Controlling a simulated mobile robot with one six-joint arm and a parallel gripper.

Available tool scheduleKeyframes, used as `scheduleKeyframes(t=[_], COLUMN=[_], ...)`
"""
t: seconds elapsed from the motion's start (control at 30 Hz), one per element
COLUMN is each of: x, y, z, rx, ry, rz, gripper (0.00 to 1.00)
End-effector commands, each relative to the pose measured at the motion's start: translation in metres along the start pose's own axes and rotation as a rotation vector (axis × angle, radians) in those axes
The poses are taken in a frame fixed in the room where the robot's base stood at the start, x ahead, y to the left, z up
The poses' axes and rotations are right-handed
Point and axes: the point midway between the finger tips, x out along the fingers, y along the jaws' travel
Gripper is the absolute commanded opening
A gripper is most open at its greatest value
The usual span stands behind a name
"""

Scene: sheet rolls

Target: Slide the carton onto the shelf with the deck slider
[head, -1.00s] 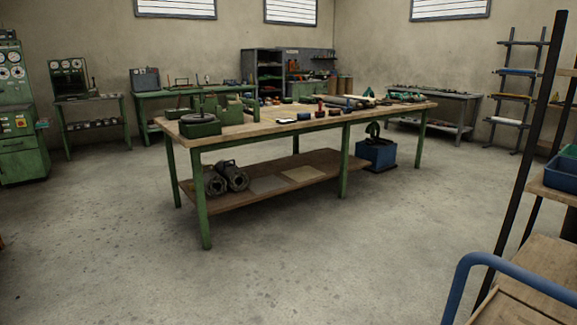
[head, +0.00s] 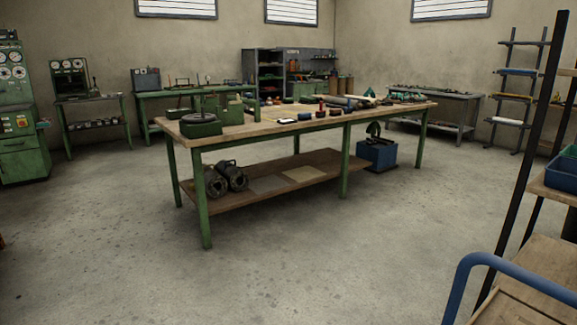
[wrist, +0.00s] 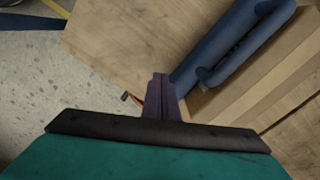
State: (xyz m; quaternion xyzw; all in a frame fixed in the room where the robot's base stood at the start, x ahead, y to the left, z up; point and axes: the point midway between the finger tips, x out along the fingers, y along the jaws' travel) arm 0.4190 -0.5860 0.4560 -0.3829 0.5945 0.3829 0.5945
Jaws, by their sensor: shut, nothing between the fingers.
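My gripper (wrist: 163,98) shows in the wrist view as dark purple fingers, shut and empty, in front of a black bar and a teal body. It is over a wooden surface, with a thick blue tube (wrist: 225,50) just to its right. In the head view my gripper is not seen. I cannot pick out the carton or the deck slider for certain in either view. A small orange and dark item (wrist: 132,98) lies by the left side of the fingers, too small to name.
A cart-like frame with a blue handle (head: 515,275), wooden deck (head: 545,255) and blue bin (head: 562,177) stands at the right. The front floor (head: 320,270) is clear.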

Motion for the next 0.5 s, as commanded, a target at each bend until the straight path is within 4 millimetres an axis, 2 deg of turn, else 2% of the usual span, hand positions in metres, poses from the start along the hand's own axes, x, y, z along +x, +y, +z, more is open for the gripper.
scheduleKeyframes(t=[0.5], x=[0.009], y=[-0.0001], z=[-0.0001], rx=[0.0], ry=[0.0], rz=[0.0], gripper=[0.0])
